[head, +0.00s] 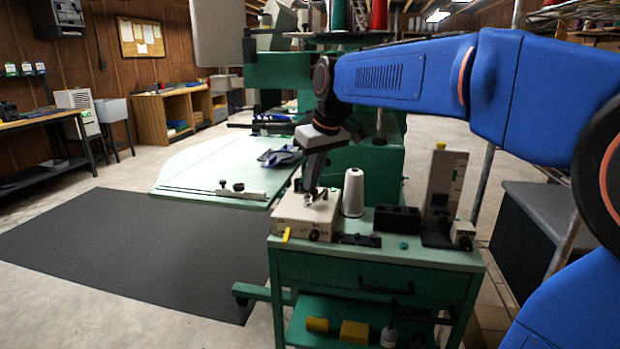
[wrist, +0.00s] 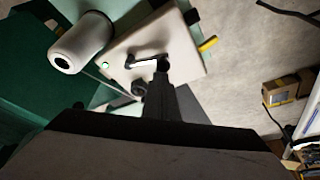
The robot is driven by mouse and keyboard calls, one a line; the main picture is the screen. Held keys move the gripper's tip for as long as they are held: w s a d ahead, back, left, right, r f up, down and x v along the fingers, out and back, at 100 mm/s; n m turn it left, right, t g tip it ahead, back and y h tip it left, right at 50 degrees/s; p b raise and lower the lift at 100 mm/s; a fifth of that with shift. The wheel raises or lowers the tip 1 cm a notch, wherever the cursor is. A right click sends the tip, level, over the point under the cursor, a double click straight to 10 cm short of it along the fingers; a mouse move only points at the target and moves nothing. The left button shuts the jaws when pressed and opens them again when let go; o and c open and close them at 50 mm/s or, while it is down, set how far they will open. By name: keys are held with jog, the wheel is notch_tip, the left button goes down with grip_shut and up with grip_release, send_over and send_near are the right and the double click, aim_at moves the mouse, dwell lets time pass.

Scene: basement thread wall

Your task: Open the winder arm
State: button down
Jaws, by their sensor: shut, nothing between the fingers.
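The winder, a cream box (head: 290,213), sits at the left end of the green cart top. In the wrist view the winder (wrist: 184,42) has a small green light and a yellow tab (wrist: 208,43) at its edge. A short pale lever with dark ends, which looks like the winder arm (wrist: 146,63), lies on its top face. My gripper (head: 309,194) points down at the top of the winder. In the wrist view my gripper (wrist: 161,68) is shut and empty, its tips at the right end of the lever. I cannot tell whether they touch it.
A white thread cone (head: 353,193) stands right beside the winder. A black block (head: 397,219) and an upright cream device (head: 446,185) stand farther right on the cart (head: 420,254). A pale green sewing table (head: 215,176) is behind left. A dark floor mat (head: 130,250) lies clear at left.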

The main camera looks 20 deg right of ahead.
aim_at(310, 197)
jog(key=shift+s+d, duration=0.3)
jog(key=shift+s, duration=0.05)
jog(key=shift+w+a, duration=0.1)
jog(key=shift+w, duration=0.05)
jog(key=shift+w+a, duration=0.2)
jog(key=shift+w, duration=0.4)
dwell(0.3)
jog(key=shift+w+a+r, duration=0.15)
jog(key=shift+w+a, duration=0.15)
jog(key=shift+w, duration=0.15)
jog(key=shift+w+a+r, duration=0.15)
jog(key=shift+w+a, duration=0.25)
jog(key=shift+w, duration=0.2)
jog(key=shift+w+a+r, duration=0.1)
jog(key=shift+w+a, duration=0.25)
jog(key=shift+w, duration=0.2)
jog(key=v, duration=1)
jog(key=shift+w+d, duration=0.2)
jog(key=shift+d, duration=0.1)
